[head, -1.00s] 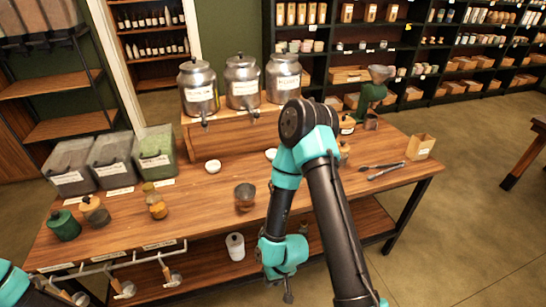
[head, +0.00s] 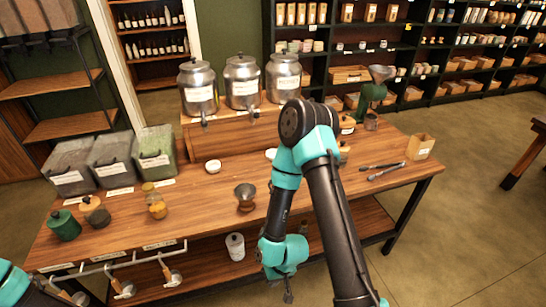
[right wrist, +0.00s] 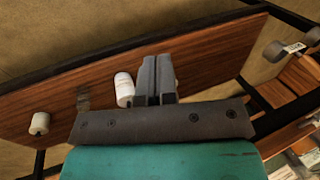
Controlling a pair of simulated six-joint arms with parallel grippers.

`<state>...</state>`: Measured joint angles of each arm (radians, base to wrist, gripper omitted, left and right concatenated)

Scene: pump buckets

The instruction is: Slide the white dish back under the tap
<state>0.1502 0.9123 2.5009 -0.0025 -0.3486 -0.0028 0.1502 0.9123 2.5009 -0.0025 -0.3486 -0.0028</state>
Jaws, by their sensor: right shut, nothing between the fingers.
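A small white dish (head: 213,166) sits on the wooden table, in front of and below the taps of the left and middle metal canisters. A second white dish (head: 271,154) is partly hidden behind my right arm. The left canister's tap (head: 204,121) and the middle canister's tap (head: 252,117) point down over the front of the wooden stand. My right gripper (head: 288,297) hangs low at the table's front side, far from the dishes. In the right wrist view its fingers (right wrist: 157,78) are together and empty. Only a bit of my left arm shows at the bottom left corner.
The table (head: 190,220) holds lidded bins (head: 115,163), a green jar (head: 64,226), an amber jar (head: 158,209), a grey funnel-shaped cup (head: 245,196) and tongs (head: 385,172). Scoops (head: 124,289) hang from a front rail. A white canister (head: 235,246) stands on the lower shelf.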

